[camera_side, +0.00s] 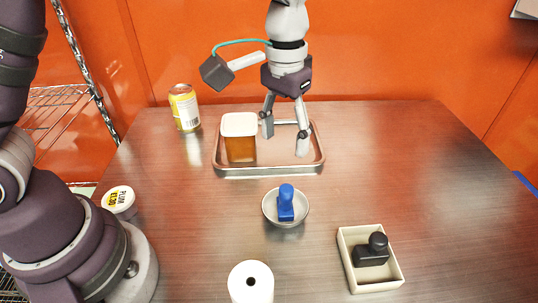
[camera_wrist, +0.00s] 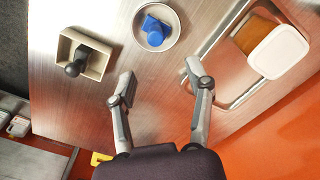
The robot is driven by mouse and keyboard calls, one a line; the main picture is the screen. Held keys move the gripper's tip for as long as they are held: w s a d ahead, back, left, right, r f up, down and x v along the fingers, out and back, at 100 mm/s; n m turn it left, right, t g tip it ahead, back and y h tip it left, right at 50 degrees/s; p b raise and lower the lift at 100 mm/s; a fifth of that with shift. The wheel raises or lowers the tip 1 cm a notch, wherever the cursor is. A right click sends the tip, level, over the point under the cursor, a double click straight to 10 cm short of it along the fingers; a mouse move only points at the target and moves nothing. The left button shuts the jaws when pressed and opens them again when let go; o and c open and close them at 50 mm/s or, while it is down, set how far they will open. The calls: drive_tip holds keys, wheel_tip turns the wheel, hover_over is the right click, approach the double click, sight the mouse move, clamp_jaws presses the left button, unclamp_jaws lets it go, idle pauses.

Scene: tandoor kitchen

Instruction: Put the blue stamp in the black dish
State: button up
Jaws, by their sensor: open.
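The blue stamp (camera_side: 286,206) stands upright in a small pale round bowl (camera_side: 271,216) near the middle of the table. The wrist view shows the stamp (camera_wrist: 154,32) inside the bowl (camera_wrist: 170,14) at the top. A black stamp-like object (camera_side: 371,252) sits in a cream rectangular dish (camera_side: 376,287) at the front right; I see no dish that is itself black. My gripper (camera_side: 285,135) is open and empty above the metal tray, behind the bowl and apart from the stamp. In the wrist view its fingers (camera_wrist: 159,77) are spread with nothing between them.
A metal tray (camera_side: 270,171) holds a white-lidded amber container (camera_side: 240,147), close to my gripper. A yellow can (camera_side: 184,108) stands at the back left. A white roll (camera_side: 250,284) is at the front, and a labelled tub (camera_side: 119,200) is beside my base. The table's right side is clear.

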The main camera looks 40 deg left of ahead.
drive_tip(key=s+a+r+t, duration=0.5)
drive_tip(key=s+a, duration=0.6)
drive_tip(key=shift+s+a, duration=0.35)
drive_tip(key=shift+s, duration=0.05)
idle(0.5)
